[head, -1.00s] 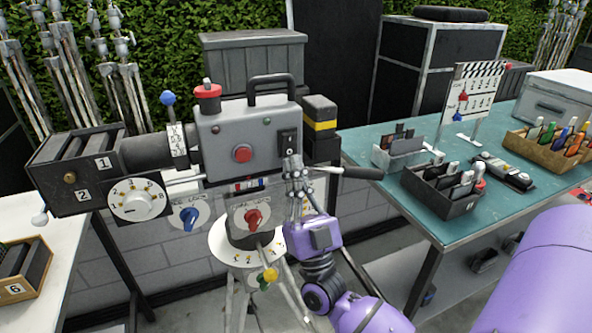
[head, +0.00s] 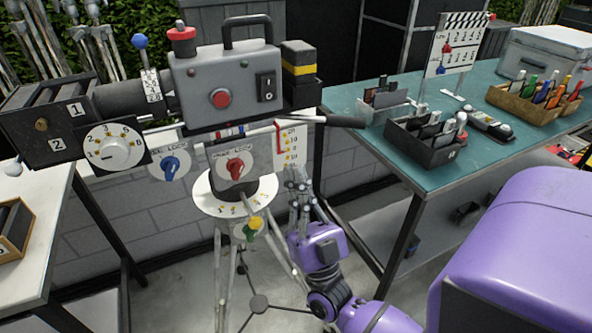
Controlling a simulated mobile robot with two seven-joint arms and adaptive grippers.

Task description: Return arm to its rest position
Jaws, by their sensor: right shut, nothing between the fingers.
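My right gripper (head: 298,188) is shut and empty. It points up, below the camera's black pan handle (head: 335,121) and to the right of the tripod head, apart from the handle in the picture. My purple right arm (head: 345,288) comes in from the lower right. The grey film camera (head: 222,97) stands upright on its tripod, with a red button and a black rocker switch on its side. A red knob (head: 235,168) and a blue knob (head: 169,165) sit on dials below it. My left gripper is not in view.
A teal table (head: 455,92) on the right bears a dark tray (head: 427,140), a wooden box of markers (head: 537,107), a clapperboard (head: 457,47) and a grey case (head: 550,58). A white table (head: 38,222) is at the left. The tripod legs (head: 222,275) stand near my right arm.

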